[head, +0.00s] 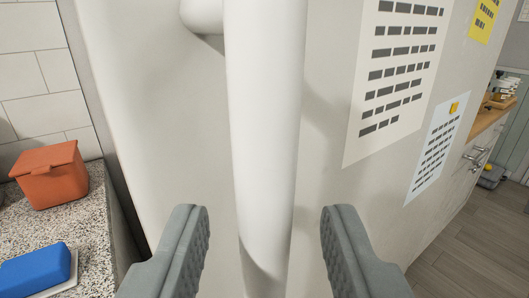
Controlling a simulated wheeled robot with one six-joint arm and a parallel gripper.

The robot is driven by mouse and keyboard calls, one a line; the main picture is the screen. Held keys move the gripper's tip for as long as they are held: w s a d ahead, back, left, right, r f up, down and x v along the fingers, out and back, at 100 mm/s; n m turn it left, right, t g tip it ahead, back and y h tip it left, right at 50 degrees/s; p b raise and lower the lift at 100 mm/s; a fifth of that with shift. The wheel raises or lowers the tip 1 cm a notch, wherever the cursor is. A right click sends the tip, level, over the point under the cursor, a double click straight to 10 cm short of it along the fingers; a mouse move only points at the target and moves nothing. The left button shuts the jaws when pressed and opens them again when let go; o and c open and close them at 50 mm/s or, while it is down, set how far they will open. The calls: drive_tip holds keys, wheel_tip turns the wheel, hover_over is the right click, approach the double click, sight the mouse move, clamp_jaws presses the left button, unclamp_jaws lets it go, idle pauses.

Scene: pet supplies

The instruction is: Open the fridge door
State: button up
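The fridge door (150,110) fills the middle of the head view as a pale, off-white surface and looks shut. Its thick white vertical handle (265,130) runs down the centre of the view, with its mount joining the door near the top. My gripper (264,230) is open, one grey finger on each side of the handle's lower visible part. Gaps show between the handle and both fingers. The handle's lower end is out of view.
Paper notes (401,75) are on the fridge to the right. A speckled counter (85,230) at left holds an orange container (50,175) and a blue item (38,272). Wooden floor (465,255) is open at lower right, with a wood-topped cabinet (485,130) beyond.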

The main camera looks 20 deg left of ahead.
sight(265, 236)
drive_tip(key=shift+x, duration=1.55)
drive_tip(key=shift+c, duration=0.2)
clamp_jaws()
